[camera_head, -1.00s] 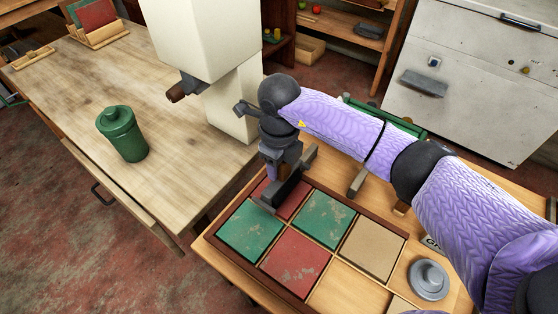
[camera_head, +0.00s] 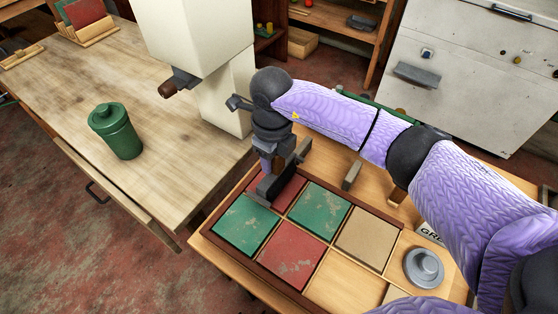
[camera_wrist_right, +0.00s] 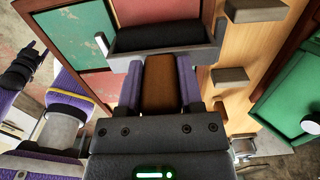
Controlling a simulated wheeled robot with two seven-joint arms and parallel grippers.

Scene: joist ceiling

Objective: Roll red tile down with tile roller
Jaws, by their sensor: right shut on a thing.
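My right gripper (camera_head: 270,163) is shut on the tile roller (camera_head: 276,184), above the far left corner of the tile tray (camera_head: 268,285). In the right wrist view its purple fingers (camera_wrist_right: 160,85) grip the roller's brown handle, and the dark roller (camera_wrist_right: 165,38) lies across the picture. The roller is over the far left red tile (camera_head: 291,190) and hides part of it; that red tile also shows in the wrist view (camera_wrist_right: 160,10). I cannot tell whether the roller touches it. A second red tile (camera_head: 291,256) lies in the near row.
Green tiles (camera_head: 244,223) (camera_head: 320,211) and a tan tile (camera_head: 366,238) share the tray. A grey round-knobbed object (camera_head: 424,267) is at its right. Wooden blocks (camera_head: 351,175) stand behind. A green canister (camera_head: 115,131) is on the left table (camera_head: 175,130).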

